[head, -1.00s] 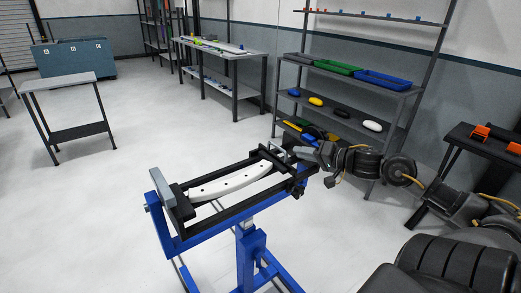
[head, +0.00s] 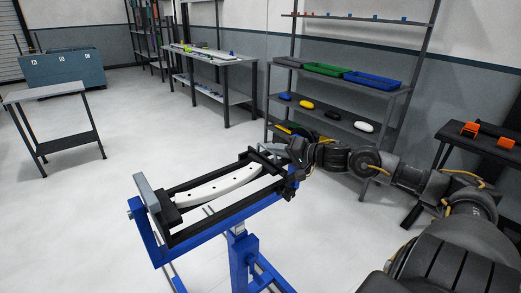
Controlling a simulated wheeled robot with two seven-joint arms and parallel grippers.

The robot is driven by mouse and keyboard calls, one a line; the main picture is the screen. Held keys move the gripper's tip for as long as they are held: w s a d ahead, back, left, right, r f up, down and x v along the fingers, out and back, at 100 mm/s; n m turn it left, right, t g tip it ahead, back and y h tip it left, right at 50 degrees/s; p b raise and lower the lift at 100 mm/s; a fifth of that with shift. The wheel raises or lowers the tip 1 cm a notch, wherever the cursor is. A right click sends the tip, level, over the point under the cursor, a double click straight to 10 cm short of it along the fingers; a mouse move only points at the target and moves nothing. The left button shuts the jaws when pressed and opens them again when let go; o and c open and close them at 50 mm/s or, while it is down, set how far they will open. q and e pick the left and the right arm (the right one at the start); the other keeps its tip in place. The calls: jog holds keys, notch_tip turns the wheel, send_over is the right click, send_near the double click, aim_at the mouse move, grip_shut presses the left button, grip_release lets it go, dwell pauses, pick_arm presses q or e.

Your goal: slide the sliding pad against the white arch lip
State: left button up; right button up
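The white arch (head: 218,185), a curved strip with small dark holes, lies in a black frame (head: 215,223) on a blue stand. Its left end meets a dark block beside an upright grey plate (head: 147,193). At its right end is a black crosspiece (head: 263,161), which looks like the sliding pad; I cannot tell whether it touches the arch lip. My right gripper (head: 289,155) is at the frame's right end, close to this crosspiece and a grey piece (head: 267,149). Its fingers are too small and dark to read. My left gripper is not in view.
A shelf rack (head: 345,85) with trays and coloured objects stands behind. A workbench (head: 210,58) is at the back, a small side table (head: 45,96) at the left. A dark table (head: 480,135) with orange items is at the right. Floor left of the stand is clear.

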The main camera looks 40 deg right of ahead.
jog(key=shift+x, duration=1.7)
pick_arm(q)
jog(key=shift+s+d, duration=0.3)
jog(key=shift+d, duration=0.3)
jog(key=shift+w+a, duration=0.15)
pick_arm(e)
jog(key=shift+c, duration=0.4)
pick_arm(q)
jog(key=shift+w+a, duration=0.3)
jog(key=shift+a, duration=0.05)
pick_arm(e)
jog(key=shift+w, duration=0.1)
grip_shut()
